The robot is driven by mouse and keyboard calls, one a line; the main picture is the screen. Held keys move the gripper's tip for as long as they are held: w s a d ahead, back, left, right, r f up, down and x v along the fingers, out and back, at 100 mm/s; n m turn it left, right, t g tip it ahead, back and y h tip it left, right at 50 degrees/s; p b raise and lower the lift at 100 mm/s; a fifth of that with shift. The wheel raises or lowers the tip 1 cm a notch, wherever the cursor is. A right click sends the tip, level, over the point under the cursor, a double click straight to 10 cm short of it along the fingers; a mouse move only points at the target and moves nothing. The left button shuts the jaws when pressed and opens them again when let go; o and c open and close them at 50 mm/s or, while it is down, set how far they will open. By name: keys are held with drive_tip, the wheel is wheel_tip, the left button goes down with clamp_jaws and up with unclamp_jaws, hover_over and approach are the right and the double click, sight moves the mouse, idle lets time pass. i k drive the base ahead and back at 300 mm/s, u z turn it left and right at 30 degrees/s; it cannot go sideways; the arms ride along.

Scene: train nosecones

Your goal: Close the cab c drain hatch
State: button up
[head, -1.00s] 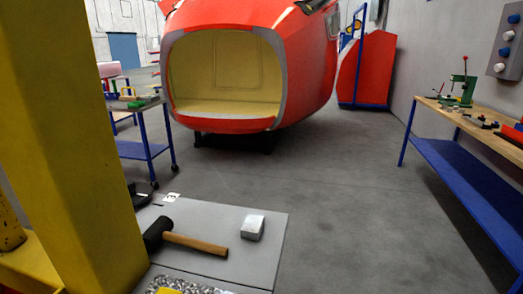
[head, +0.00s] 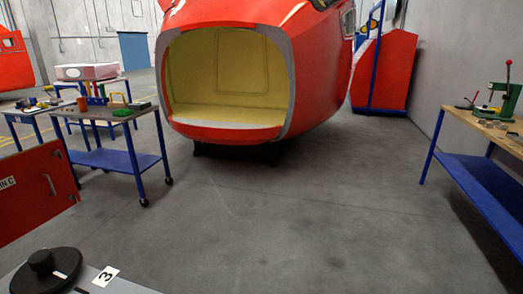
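A red flat panel (head: 35,210) stands at the left edge of the head view. It has a white label (head: 7,183) whose visible end reads "IN C", a handle (head: 50,185) and a hinge-like fitting near its upper right corner. It looks like the cab C drain hatch. Its left part is cut off by the picture edge, so I cannot tell how far open it stands or what it covers. My gripper is not in view.
A grey top (head: 125,287) with a black round object (head: 45,270) and a "3" card (head: 105,275) lies at bottom left. A blue trolley (head: 115,160) stands beyond the panel. A red nosecone (head: 320,75) is ahead, a workbench (head: 480,130) right. The middle floor is clear.

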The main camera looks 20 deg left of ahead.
sight(37, 185)
drive_tip(key=i, duration=2.95)
drive_tip(key=u, duration=1.9)
drive_tip(key=i, duration=0.9)
drive_tip(key=u, duration=1.55)
